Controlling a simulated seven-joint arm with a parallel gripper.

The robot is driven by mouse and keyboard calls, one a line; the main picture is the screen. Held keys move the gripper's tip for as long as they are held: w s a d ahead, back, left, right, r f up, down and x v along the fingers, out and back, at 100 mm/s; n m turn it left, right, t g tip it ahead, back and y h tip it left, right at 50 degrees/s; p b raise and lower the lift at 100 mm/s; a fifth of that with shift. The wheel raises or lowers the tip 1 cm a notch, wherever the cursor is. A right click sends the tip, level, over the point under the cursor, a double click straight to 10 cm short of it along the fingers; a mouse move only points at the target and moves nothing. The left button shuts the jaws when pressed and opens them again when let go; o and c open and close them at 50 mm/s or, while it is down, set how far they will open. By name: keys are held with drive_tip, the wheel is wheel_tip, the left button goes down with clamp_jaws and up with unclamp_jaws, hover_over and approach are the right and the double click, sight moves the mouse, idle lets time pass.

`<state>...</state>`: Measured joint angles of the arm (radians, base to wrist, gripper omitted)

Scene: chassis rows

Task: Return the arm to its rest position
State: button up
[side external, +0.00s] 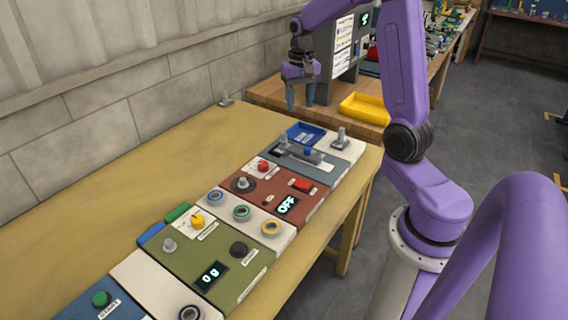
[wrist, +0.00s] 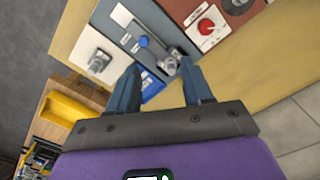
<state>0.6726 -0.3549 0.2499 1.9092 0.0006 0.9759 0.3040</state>
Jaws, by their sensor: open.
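My purple arm stands at the right in the side external view. My gripper (side external: 300,96) hangs with its fingers pointing down above the far end of the wooden work table (side external: 120,185). The two blue-grey fingers are apart with nothing between them. In the wrist view my gripper (wrist: 162,88) also shows spread fingers. Past the fingertips lie the grey-blue panel (wrist: 135,40) and a blue tray (wrist: 153,88), partly hidden by a finger. The gripper is apart from the panels and touches nothing that I can see.
A row of panels runs along the table: a red-brown one (side external: 270,200) with an "OFF" display, a green one (side external: 205,255) with a small display, and a blue one (side external: 100,305). A yellow tray (side external: 364,108) sits on the far table. The table's left side is bare.

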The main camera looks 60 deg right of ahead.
drive_tip(key=s+a+r+n, duration=0.1)
drive_tip(key=s+a+n, duration=0.35)
drive_tip(key=a, duration=0.45)
drive_tip(key=s+a+n, duration=0.4)
drive_tip(key=a+n, duration=0.1)
drive_tip(key=a, duration=0.5)
drive_tip(key=s+a+n, duration=0.2)
drive_tip(key=s+n, duration=0.3)
drive_tip(key=s, duration=0.4)
drive_tip(key=s+a+n, duration=0.3)
drive_tip(key=s+n, duration=0.2)
drive_tip(key=s, duration=0.3)
drive_tip(key=shift+s+f, duration=0.35)
drive_tip(key=shift+f, duration=0.1)
